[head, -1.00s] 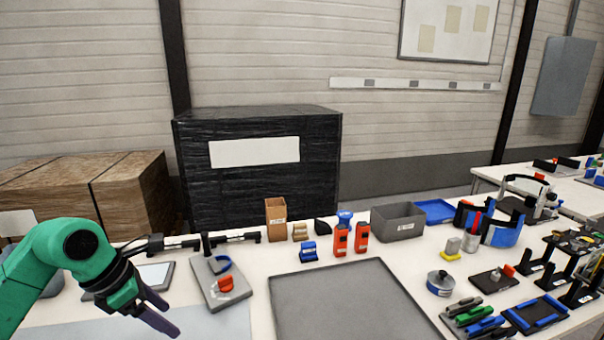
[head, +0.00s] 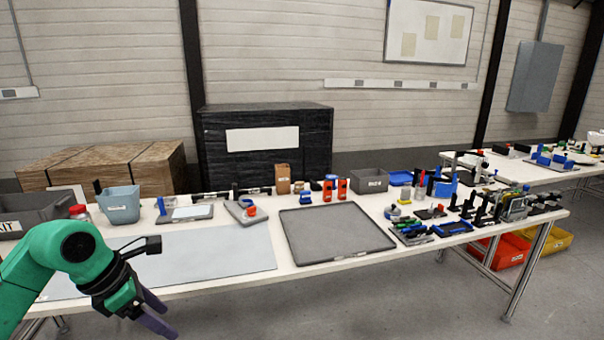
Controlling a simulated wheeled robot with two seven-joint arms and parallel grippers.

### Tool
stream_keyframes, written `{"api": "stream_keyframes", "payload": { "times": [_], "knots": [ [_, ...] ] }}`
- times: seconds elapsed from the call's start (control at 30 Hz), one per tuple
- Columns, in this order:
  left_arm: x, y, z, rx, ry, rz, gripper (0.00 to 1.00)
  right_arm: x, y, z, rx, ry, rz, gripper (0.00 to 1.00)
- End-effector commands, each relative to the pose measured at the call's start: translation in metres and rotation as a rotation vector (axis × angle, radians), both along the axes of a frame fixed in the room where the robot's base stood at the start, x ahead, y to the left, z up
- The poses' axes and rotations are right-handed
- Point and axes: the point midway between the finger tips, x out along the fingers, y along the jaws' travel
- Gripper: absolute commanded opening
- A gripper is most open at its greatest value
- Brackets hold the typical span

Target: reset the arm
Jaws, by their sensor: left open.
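My left arm is green and comes in from the lower left. My left gripper (head: 157,315), with dark purple fingers, is open and empty. It points down and right, in front of the near edge of the white table (head: 330,263) in the picture. My right gripper is not in view. No helmet shell can be made out clearly.
A pale mat (head: 205,255) and a grey tray (head: 335,236) lie on the table. A light blue bin (head: 119,205) stands at the back left, a grey bin (head: 369,182) at the back. Several tools and fixtures crowd the right end. Red (head: 503,252) and yellow (head: 548,238) bins sit below.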

Motion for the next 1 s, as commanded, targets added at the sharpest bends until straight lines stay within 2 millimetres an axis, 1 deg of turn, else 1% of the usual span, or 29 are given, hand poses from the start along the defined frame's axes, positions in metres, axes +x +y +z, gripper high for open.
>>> {"api": "stream_keyframes", "payload": {
  "times": [0.03, 0.17, 0.27, 0.37, 0.43, 0.5, 0.57, 0.6, 0.67, 0.73, 0.77, 0.8, 0.87, 0.9, 0.97, 1.0],
  "knots": [
    [0.001, -0.001, -0.001, -0.010, 0.002, 0.001, 0.73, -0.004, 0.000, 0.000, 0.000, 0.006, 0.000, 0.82],
    [0.010, -0.026, -0.011, -0.184, 0.019, 0.025, 0.73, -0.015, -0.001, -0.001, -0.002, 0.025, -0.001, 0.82],
    [0.020, -0.044, -0.017, -0.339, 0.037, 0.065, 0.73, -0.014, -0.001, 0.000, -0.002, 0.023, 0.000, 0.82],
    [0.032, -0.062, -0.023, -0.523, 0.065, 0.133, 0.73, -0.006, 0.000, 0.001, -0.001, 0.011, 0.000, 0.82],
    [0.043, -0.073, -0.028, -0.681, 0.095, 0.210, 0.73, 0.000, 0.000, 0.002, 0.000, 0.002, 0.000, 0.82],
    [0.057, -0.080, -0.035, -0.854, 0.134, 0.319, 0.73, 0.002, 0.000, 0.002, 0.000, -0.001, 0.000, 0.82],
    [0.072, -0.080, -0.046, -1.014, 0.178, 0.447, 0.73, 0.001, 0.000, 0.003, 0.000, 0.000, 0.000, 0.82],
    [0.083, -0.077, -0.057, -1.124, 0.212, 0.553, 0.73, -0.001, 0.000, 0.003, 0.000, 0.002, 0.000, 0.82],
    [0.098, -0.065, -0.081, -1.284, 0.268, 0.744, 0.73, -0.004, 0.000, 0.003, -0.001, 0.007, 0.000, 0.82],
    [0.110, -0.047, -0.117, -1.435, 0.328, 0.974, 0.73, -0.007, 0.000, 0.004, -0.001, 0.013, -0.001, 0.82],
    [0.112, -0.037, -0.136, -1.488, 0.353, 1.079, 0.73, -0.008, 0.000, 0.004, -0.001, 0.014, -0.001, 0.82],
    [0.112, -0.024, -0.165, -1.552, 0.387, 1.229, 0.73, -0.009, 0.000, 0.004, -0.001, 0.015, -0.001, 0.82],
    [0.105, -0.005, -0.214, -1.625, 0.437, 1.466, 0.73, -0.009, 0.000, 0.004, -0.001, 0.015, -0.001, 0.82],
    [0.095, 0.008, -0.248, -1.659, 0.467, 1.626, 0.73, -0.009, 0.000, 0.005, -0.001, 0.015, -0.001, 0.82],
    [0.074, 0.023, -0.299, -1.683, 0.502, 1.858, 0.73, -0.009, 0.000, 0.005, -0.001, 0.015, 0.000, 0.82],
    [0.056, 0.031, -0.331, -1.684, 0.521, 2.005, 0.73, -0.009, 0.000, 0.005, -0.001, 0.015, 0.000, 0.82]
  ]
}}
